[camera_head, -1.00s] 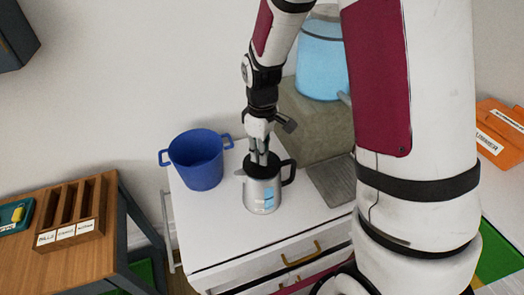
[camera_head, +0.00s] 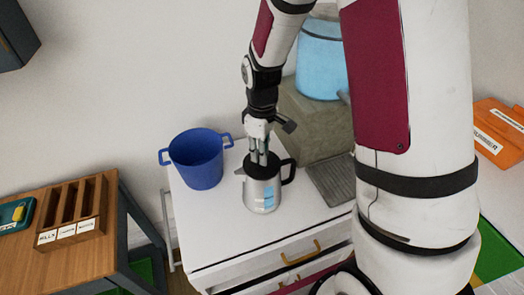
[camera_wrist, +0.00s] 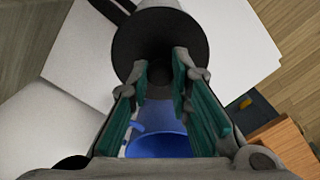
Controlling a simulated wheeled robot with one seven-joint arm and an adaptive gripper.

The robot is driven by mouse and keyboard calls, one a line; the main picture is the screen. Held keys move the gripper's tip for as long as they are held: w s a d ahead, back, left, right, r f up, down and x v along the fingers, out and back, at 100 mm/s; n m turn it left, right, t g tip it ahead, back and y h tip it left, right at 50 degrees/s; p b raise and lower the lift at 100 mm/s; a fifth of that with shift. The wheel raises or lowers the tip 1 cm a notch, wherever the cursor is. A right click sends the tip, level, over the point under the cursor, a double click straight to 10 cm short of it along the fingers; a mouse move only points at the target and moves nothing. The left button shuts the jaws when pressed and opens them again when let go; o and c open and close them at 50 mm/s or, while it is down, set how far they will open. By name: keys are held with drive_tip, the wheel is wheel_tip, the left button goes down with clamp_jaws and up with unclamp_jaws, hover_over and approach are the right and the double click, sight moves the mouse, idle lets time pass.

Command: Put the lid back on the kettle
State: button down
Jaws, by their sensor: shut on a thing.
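The silver kettle (camera_head: 262,193) with a blue label and black handle (camera_head: 289,171) stands upright on the white counter. Its spout points left. My gripper (camera_head: 262,158) points down over the kettle's mouth, its fingers close together. The black round lid (camera_head: 250,163) is at the kettle's top below the fingertips. In the wrist view the lid (camera_wrist: 140,40) is a dark disc, with my gripper (camera_wrist: 165,68) shut on its middle part. The grip point itself is mostly hidden. I cannot tell whether the lid sits fully on the rim or just above it.
A blue two-handled pot (camera_head: 198,160) stands left of the kettle. A grey block (camera_head: 318,122) with a light-blue container (camera_head: 320,65) stands behind right, with a grey drip grate (camera_head: 332,180) beside the kettle. The counter front (camera_head: 215,235) is clear. A wooden slotted box (camera_head: 72,210) is at left.

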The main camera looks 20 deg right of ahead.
drive_tip(key=c, duration=0.9)
unclamp_jaws()
drive_tip(key=shift+r+p, duration=1.5)
drive_tip(key=shift+r, duration=2)
clamp_jaws()
